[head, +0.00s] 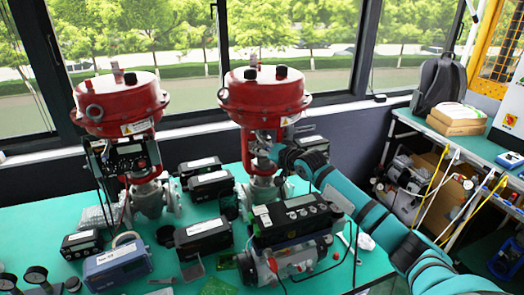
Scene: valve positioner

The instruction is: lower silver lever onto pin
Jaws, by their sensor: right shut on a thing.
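My right arm reaches in from the lower right to the yoke of the right red-topped valve (264,95). My right gripper (268,148) is at the yoke under the red actuator and is shut on a small part there, which appears to be the silver lever. The lever and the pin are too small and too hidden by the gripper and wrist to make out. My left gripper is not in view.
A second red-topped valve (120,103) stands at the left. Black positioner boxes (203,235) and a blue-grey box (117,264) crowd the teal table. A large black positioner unit (295,222) stands just below my right forearm. A window is behind.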

